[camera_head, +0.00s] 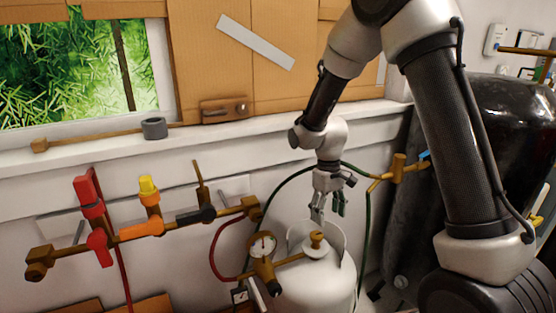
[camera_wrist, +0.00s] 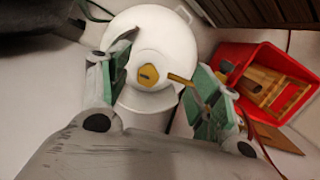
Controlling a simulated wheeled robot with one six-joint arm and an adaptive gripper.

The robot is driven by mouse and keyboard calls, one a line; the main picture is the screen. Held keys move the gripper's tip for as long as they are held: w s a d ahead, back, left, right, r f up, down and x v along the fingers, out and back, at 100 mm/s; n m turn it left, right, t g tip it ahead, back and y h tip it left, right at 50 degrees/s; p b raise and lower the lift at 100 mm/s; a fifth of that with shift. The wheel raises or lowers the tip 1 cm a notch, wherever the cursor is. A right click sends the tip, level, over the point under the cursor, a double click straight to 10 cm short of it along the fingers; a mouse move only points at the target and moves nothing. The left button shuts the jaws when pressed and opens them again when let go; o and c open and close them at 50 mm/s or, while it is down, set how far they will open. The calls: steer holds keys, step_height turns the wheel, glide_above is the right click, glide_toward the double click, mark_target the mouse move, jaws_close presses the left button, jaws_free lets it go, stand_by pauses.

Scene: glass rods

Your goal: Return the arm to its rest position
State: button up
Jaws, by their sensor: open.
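My gripper (camera_head: 328,207) hangs from my raised arm with its fingers pointing down, above the white gas cylinder (camera_head: 318,282). In the wrist view my gripper (camera_wrist: 160,85) has its two green-padded fingers spread wide apart, with nothing between them. The white cylinder (camera_wrist: 150,38) lies below and beyond the fingers, its brass valve (camera_wrist: 148,76) showing in the gap. The valve also shows in the head view (camera_head: 316,240) just below the fingertips. Whether the fingers touch the cylinder's collar I cannot tell.
A pressure gauge (camera_head: 262,246) and brass pipe with red and yellow valves (camera_head: 149,190) run along the wall at left. A dark tank (camera_head: 500,130) stands at right. A red crate (camera_wrist: 262,62) with wooden pieces is at right in the wrist view. Hoses hang nearby.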

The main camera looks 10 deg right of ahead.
steer(key=s+d+r+m+t, duration=0.2)
steer(key=s+d+r, duration=0.4)
steer(key=s+r, duration=0.5)
steer(key=s+d+r+m+t, duration=0.3)
steer(key=s+d+r, duration=0.4)
steer(key=s+r, duration=0.5)
steer(key=shift+d+r+t, duration=0.25)
steer(key=shift+r+t, duration=0.25)
steer(key=shift+r, duration=0.35)
